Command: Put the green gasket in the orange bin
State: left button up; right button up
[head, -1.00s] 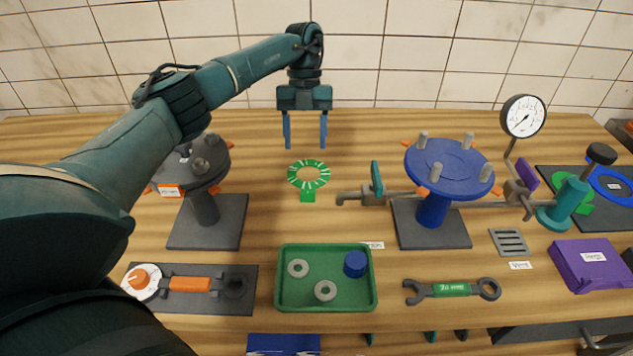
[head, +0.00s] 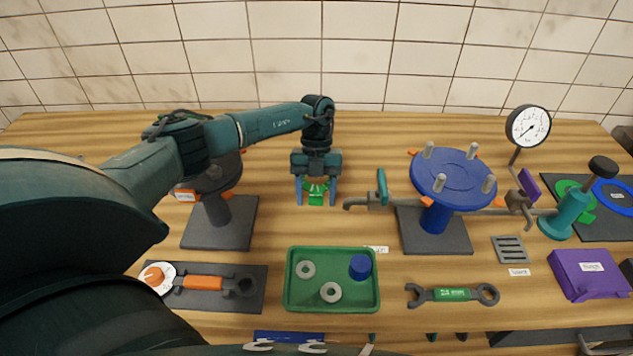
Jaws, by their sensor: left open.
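The green gasket (head: 316,198) lies on the wooden bench behind the green tray. It is a ring with a small tab, and my gripper hides most of it. My left gripper (head: 316,197) is low over the gasket, pointing down, with its two blue fingers apart on either side of the tab. I cannot tell whether the fingers touch it. No orange bin shows in this view. My right gripper is not in view.
A green tray (head: 291,296) holds two grey washers and a blue cap. A blue flange stand (head: 452,172) with a pipe and valve (head: 382,189) stands right of the gasket. A dark flange stand (head: 219,225) stands left. A wrench (head: 452,294) lies in front.

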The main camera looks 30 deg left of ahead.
pick_arm(q)
jog(key=c, duration=1.2)
jog(key=shift+o, duration=0.2)
jog(key=shift+r, duration=0.15)
